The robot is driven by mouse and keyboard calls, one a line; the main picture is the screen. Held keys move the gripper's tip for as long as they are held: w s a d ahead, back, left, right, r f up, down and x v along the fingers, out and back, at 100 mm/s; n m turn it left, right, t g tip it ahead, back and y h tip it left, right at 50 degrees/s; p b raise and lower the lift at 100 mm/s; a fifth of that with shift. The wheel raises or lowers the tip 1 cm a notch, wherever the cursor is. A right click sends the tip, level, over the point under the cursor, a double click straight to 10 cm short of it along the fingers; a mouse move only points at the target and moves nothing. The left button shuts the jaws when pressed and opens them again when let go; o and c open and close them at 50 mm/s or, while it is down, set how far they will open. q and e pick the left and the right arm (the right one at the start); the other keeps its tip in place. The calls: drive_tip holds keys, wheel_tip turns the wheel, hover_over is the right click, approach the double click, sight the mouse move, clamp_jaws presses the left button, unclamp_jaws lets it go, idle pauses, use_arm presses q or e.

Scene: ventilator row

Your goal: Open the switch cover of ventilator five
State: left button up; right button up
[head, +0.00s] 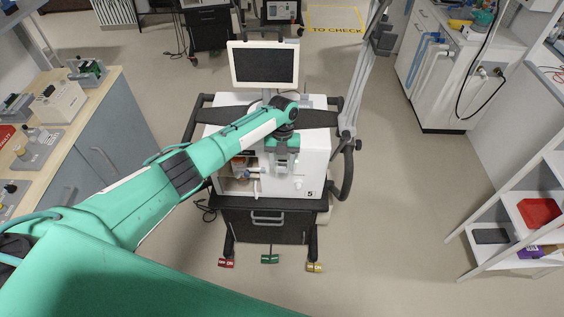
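Ventilator five (315,165) stands in the middle of the head view, a white unit on a dark cart with a "5" on its lower right front. Its screen (265,66) is dark and sits on top. My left arm reaches over from the left, and my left gripper (281,172) hangs close in front of the ventilator's front face. Its fingers are too small to tell open from shut, or whether they touch anything. I cannot make out the switch cover; the gripper and arm hide part of the front. My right gripper is not in view.
A jointed grey arm (349,120) rises at the ventilator's right. Red (226,263), green (270,259) and yellow (315,267) tags lie on the floor at the cart's foot. A bench (98,150) is left, a white shelf (520,205) right. Floor between ventilator and shelf is clear.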

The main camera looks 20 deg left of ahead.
sight(283, 164)
use_arm(q)
drive_tip(key=b+v, duration=0.4)
drive_tip(key=v, duration=0.8)
drive_tip(key=shift+w, duration=0.1)
